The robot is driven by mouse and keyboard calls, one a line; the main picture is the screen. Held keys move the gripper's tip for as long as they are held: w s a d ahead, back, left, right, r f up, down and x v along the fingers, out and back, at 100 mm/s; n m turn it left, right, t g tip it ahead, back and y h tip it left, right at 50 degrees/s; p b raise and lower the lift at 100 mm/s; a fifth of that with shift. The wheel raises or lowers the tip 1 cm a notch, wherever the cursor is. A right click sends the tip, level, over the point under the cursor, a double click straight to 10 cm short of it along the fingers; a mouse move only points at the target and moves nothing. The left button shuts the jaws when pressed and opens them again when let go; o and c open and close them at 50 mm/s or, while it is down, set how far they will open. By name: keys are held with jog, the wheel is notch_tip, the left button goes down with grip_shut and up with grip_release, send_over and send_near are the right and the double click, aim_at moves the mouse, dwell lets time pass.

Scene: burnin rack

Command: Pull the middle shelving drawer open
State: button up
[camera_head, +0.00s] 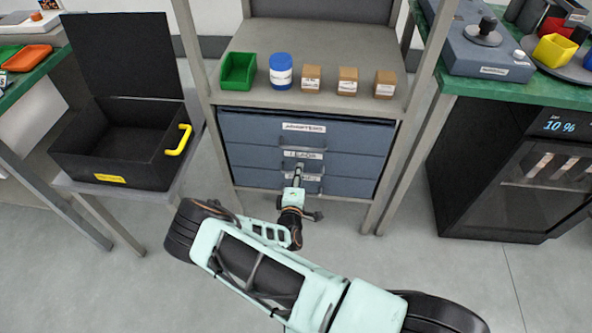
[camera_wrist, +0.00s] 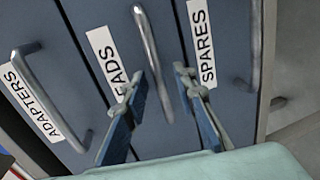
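The shelving unit holds a stack of three blue-grey drawers. The middle drawer (camera_head: 245,160) appears closed, flush with the others, and its label is partly covered in the wrist view, where "EADS" shows. Its metal bar handle (camera_wrist: 151,55) stands out from the front. My gripper (camera_head: 299,168) is in front of the middle drawer. In the wrist view my gripper (camera_wrist: 160,82) is open, with one finger on each side of the handle's line. I cannot tell whether the fingers touch the handle or how deep they reach around it.
The top drawer, labelled ADAPTERS (camera_wrist: 35,98), and the bottom drawer, labelled SPARES (camera_wrist: 202,45), appear closed. A green bin (camera_head: 238,72), a blue jar (camera_head: 281,70) and small brown boxes (camera_head: 347,82) stand on the shelf above. An open black case (camera_head: 115,150) is at left. Floor in front is clear.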

jog(key=shift+w+f, duration=0.1)
jog(key=shift+w, duration=0.2)
jog(key=shift+c, duration=0.6)
grip_shut()
